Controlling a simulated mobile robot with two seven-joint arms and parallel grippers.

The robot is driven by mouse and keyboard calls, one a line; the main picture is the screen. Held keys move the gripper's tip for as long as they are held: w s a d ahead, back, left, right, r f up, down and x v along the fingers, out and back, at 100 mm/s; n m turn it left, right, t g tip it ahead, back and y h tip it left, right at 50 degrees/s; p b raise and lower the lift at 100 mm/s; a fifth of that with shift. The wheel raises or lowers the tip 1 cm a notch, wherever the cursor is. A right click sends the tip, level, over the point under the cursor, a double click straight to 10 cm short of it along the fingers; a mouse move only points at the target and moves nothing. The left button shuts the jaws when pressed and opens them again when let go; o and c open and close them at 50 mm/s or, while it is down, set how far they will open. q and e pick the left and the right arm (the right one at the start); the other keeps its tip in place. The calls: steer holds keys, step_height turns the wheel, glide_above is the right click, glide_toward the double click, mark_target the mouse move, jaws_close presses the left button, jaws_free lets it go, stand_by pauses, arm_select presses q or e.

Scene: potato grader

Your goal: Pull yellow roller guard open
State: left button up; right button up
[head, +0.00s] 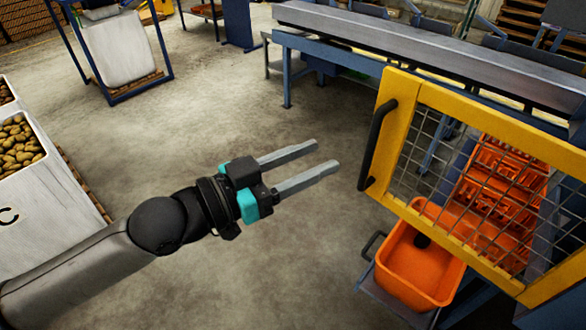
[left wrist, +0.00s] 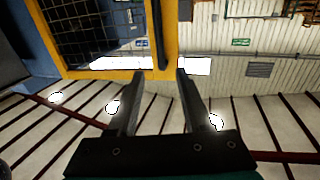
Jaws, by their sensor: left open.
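The yellow roller guard (head: 398,128) is a framed wire-mesh panel at the right of the head view. A black bar handle (head: 377,145) runs along its left edge. I cannot tell whether the guard is fully closed. My left gripper (head: 327,156) is open and empty, its two fingers pointing at the handle with a gap before it. In the left wrist view, the guard (left wrist: 110,74) and its dark handle (left wrist: 158,35) show beyond the open left gripper (left wrist: 161,75), the handle lying roughly between the fingertips. My right gripper is not in view.
An orange tub (head: 412,282) sits below the guard, and orange crates (head: 490,190) show through the mesh. A long metal conveyor (head: 430,50) runs behind. A white potato bin (head: 40,210) stands at left. The concrete floor between is clear.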

arm_select(q)
steer(key=shift+v, duration=1.45)
